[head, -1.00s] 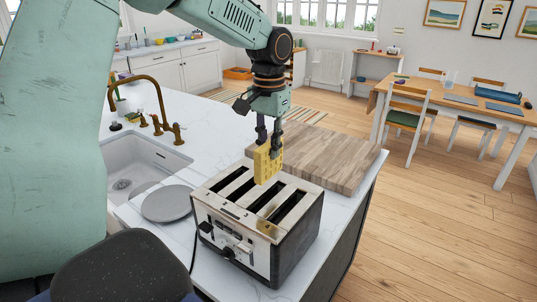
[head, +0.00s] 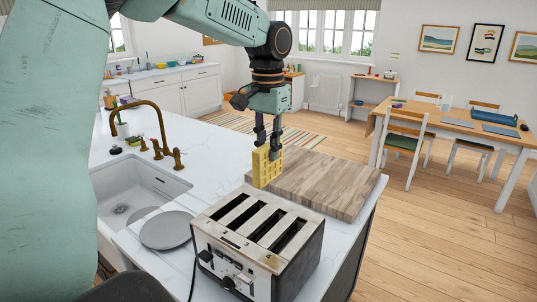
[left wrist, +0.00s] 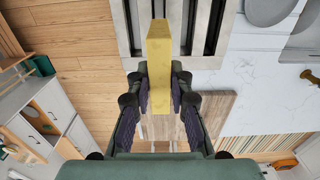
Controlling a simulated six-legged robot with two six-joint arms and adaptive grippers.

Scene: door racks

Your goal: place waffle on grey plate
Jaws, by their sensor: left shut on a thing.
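The yellow waffle (head: 266,168) is held upright in my left gripper (head: 269,150). It hangs just behind the toaster, in front of the wooden board in the head view. In the left wrist view the gripper (left wrist: 159,88) has its fingers on both sides of the waffle (left wrist: 159,45), which is seen edge-on. The round grey plate (head: 167,230) lies on the white counter, left of the toaster and beside the sink. Part of it also shows at the top right of the left wrist view (left wrist: 267,10). The plate looks empty. My right gripper is out of view.
A four-slot toaster (head: 256,246) stands at the counter's front, close to the plate. A wooden board (head: 325,183) lies behind it. The sink (head: 125,190) and brass tap (head: 160,125) are at left.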

